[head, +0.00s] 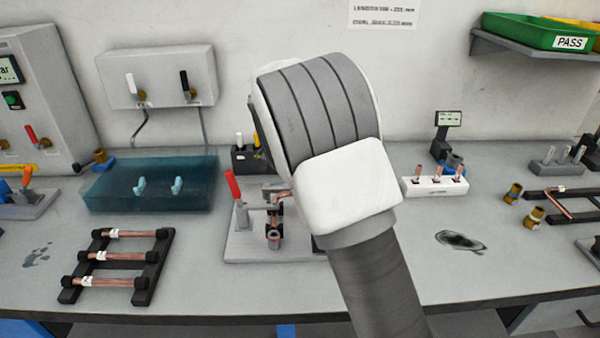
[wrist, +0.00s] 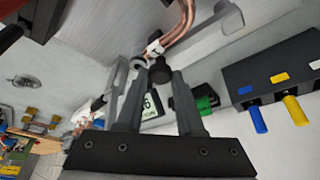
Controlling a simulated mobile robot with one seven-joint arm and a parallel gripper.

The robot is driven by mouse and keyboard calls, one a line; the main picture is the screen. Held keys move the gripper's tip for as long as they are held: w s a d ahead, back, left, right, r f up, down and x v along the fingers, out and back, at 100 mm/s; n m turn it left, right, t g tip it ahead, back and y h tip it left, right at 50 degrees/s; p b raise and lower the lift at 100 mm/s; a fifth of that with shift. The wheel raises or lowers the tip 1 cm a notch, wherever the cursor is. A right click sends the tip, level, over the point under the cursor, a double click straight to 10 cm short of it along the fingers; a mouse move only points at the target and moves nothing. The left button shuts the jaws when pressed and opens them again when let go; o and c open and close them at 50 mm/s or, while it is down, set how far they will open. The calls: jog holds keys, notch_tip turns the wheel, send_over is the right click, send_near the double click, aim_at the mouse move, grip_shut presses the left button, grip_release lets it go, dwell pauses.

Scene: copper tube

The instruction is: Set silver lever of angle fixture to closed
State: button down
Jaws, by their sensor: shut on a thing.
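The angle fixture (head: 240,246) stands on the bench left of my arm in the head view. It has a grey base plate, an upright red-handled lever (head: 233,186) and a copper tube (head: 274,235). In the wrist view a bent copper tube (wrist: 181,25) with a white label runs close above my fingertips. My gripper (wrist: 158,75) is shut at the fixture, on what seems to be the silver lever; the fingertips hide most of it, so its angle cannot be told. My arm hides the gripper and the fixture's right side in the head view.
A black rack (head: 118,284) with copper tubes and a translucent blue tank (head: 150,201) are left of the fixture. A white block (head: 435,187) with copper pieces stands on the right. A dark box with coloured handles (head: 246,158) is behind the fixture. Bench near the front is clear.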

jog(key=c, duration=0.5)
grip_release()
jog(key=shift+c, duration=0.2)
jog(key=shift+r, duration=0.1)
jog(key=p+v, duration=0.2)
jog(key=v, duration=1.5)
jog(key=shift+s+a, duration=0.1)
jog(key=shift+s, duration=0.05)
